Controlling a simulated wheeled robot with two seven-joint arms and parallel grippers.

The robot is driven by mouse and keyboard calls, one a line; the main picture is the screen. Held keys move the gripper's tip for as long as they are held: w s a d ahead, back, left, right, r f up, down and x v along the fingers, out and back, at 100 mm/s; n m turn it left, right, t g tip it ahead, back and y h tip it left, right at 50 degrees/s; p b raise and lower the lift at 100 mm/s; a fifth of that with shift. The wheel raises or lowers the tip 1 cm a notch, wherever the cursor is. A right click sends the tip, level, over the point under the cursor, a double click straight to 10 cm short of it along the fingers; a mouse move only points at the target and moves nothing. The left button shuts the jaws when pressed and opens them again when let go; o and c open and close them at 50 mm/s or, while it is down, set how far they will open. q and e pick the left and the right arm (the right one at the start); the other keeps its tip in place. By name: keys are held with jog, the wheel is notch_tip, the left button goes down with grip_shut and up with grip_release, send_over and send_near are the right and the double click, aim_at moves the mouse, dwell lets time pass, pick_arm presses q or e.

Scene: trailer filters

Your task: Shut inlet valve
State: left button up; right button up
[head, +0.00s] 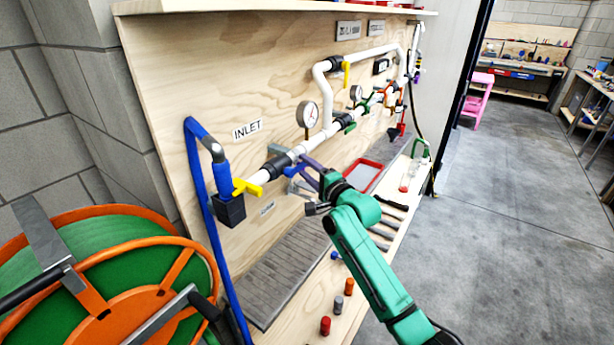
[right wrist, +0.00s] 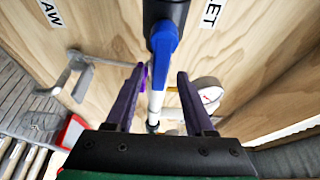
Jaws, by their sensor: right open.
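The white inlet pipe (head: 298,151) runs along the plywood board, beside the INLET sign (head: 247,130). A yellow lever (head: 247,187) sits at its near end, by the blue hose. In the right wrist view, a blue handle (right wrist: 164,42) lies along the pipe below a black fitting (right wrist: 165,10). My right gripper (head: 303,170) is open close to the pipe, past the yellow lever. In the right wrist view its purple fingers (right wrist: 160,71) spread on either side of the pipe's line. Whether they touch anything, I cannot tell. My left gripper is not seen.
A pressure gauge (head: 307,115) stands just beyond my gripper; it also shows in the right wrist view (right wrist: 210,94). A red tray (head: 362,175) and several tools lie on the bench. An orange and green hose reel (head: 150,275) fills the lower left. Open floor lies right.

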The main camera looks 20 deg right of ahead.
jog(key=shift+w+d, duration=0.1)
jog(key=shift+d, duration=0.05)
grip_shut()
jog(key=shift+f, duration=0.2)
dwell(1.1)
